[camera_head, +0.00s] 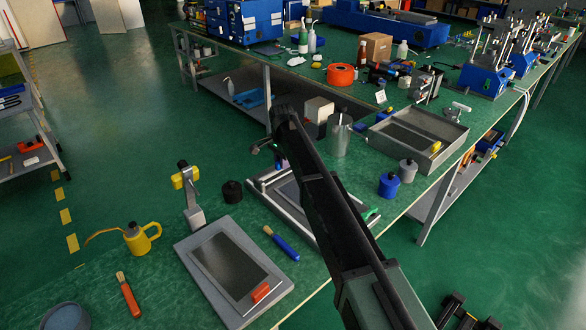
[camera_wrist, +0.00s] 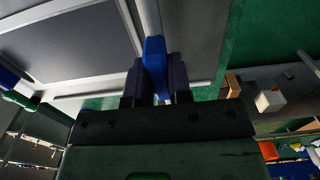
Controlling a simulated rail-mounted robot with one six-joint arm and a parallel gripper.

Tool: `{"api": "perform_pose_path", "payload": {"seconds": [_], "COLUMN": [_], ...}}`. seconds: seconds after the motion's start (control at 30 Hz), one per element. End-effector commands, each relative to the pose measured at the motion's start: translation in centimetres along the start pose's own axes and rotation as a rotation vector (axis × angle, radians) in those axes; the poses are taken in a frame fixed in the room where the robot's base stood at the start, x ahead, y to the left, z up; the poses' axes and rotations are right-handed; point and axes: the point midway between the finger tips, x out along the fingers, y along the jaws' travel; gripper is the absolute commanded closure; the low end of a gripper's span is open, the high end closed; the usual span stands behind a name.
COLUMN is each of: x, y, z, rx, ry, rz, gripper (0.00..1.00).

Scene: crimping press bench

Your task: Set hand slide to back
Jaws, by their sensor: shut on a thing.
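The hand slide seems to be the grey framed unit (camera_head: 268,193) with metal rails and a dark panel, in the middle of the near bench. My arm crosses over it and hides much of it. My gripper (camera_wrist: 156,82) is shut on a blue handle (camera_wrist: 154,58), which sits between the two dark fingers against a pale metal rail (camera_wrist: 147,14). In the head view the gripper is at the far end of the unit, and the handle cannot be made out there. A green handle (camera_head: 371,214) shows at the unit's near right; it also shows in the wrist view (camera_wrist: 18,98).
A sloped grey unit with an orange handle (camera_head: 261,292) stands at the near left. A blue-handled brush (camera_head: 281,243) lies beside it. A black knob (camera_head: 232,191), a metal canister (camera_head: 339,136) and a grey tray (camera_head: 453,128) stand around the framed unit.

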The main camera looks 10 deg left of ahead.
Motion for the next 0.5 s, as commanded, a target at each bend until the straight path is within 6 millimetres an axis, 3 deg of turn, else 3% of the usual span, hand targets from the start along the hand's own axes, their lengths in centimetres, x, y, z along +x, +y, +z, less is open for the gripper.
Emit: {"api": "perform_pose_path", "payload": {"seconds": [0.43,0.47,0.5], "x": [-0.04,-0.05,-0.06], "y": [-1.01,-1.03,-1.05], "z": [-0.04,-0.05,-0.06], "rx": [0.000,0.000,0.000], "ry": [0.001,0.001,0.001], "rz": [-0.005,-0.005,-0.006], "gripper": [1.00,0.79,0.73]}}
